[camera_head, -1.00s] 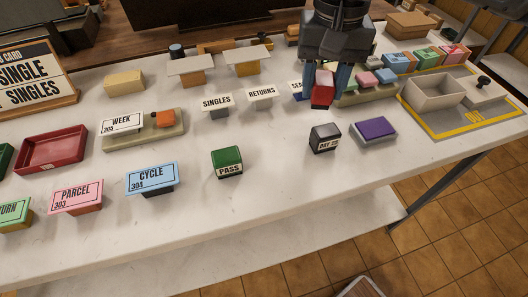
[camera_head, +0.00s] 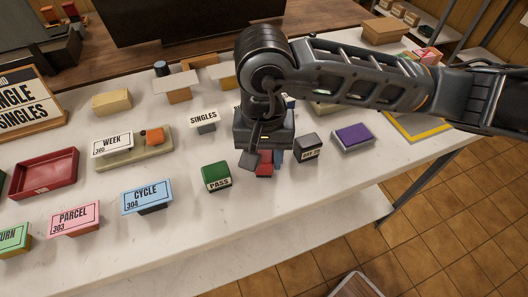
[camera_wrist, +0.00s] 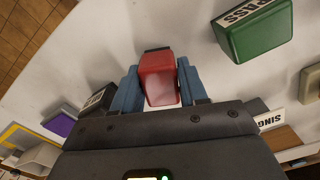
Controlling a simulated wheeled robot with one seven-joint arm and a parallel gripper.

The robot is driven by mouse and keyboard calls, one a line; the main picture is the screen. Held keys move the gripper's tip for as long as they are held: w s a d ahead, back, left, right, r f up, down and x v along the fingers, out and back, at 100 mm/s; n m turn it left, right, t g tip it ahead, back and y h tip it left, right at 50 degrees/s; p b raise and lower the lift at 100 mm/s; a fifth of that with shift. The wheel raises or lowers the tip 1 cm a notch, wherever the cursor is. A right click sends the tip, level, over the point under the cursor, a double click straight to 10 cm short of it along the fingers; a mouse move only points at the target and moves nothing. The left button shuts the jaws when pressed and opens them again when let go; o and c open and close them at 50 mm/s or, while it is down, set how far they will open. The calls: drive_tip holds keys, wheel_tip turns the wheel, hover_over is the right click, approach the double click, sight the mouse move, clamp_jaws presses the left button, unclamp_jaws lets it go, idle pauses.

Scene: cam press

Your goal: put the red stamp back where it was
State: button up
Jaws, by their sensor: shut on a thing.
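The red stamp (camera_head: 264,169) is a small red block between the blue fingers of my gripper (camera_head: 267,160). The wrist view shows the red stamp (camera_wrist: 160,79) gripped from both sides by the fingers of my gripper (camera_wrist: 159,88), with a dark edge at its far end. It is over the white table, between the green PASS stamp (camera_head: 216,177) on its left and the black DAY stamp (camera_head: 308,148) on its right. I cannot tell whether it touches the table. The green stamp (camera_wrist: 256,32) also shows in the wrist view.
A purple-topped pad (camera_head: 353,137) lies right of the black stamp. A SINGLES sign (camera_head: 203,117) stands behind. My arm hides the other signs and much of the back right. An empty red tray (camera_head: 45,174) is at left. Bare table lies in front of the stamps.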

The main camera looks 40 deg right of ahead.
drive_tip(key=shift+f+b, duration=0.25)
drive_tip(key=shift+b, duration=0.1)
drive_tip(key=o, duration=0.8)
drive_tip(key=shift+r, duration=0.1)
drive_tip(key=shift+o, duration=0.2)
drive_tip(key=shift+r, duration=0.1)
wheel_tip(320, 180, up, 12)
drive_tip(key=b, duration=0.1)
